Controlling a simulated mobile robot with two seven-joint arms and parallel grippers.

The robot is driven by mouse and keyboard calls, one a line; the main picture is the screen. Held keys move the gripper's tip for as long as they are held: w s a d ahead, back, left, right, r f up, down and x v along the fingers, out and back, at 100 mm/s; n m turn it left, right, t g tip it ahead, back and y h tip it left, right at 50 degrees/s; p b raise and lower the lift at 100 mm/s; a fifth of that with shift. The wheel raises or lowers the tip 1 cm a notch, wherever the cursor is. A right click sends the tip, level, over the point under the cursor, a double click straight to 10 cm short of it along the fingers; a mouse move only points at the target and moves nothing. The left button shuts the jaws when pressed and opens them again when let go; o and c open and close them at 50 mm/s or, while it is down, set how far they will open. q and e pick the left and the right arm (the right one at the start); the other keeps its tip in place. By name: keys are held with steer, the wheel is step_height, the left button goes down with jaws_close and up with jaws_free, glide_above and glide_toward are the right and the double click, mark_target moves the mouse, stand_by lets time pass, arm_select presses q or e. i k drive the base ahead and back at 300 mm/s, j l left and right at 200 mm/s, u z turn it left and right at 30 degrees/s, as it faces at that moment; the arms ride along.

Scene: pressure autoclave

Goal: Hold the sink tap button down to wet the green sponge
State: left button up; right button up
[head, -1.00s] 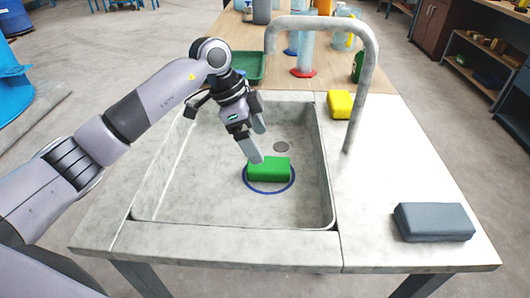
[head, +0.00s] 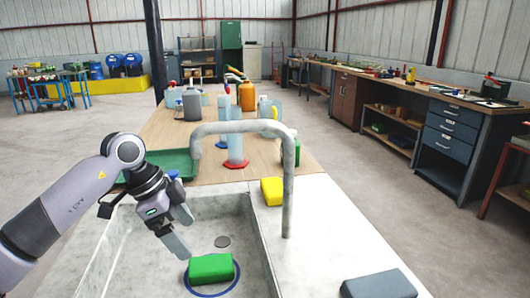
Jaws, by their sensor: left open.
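The green sponge (head: 211,268) lies on the sink floor inside a blue ring (head: 232,286). My left gripper (head: 181,231) is open and empty, above and just behind-left of the sponge, with its fingers pointing down into the sink (head: 262,262). The grey tap (head: 288,185) rises at the sink's right side, and its spout bends over to the left above the basin. I cannot make out a tap button for certain. My right gripper is not in view.
A yellow sponge (head: 272,190) sits behind the tap, and a grey block (head: 378,286) lies on the right counter. A green tray (head: 160,163) and several bottles stand on the wooden table behind. The counter between the tap and the grey block is clear.

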mark_target(173, 174)
steer(key=k, duration=0.95)
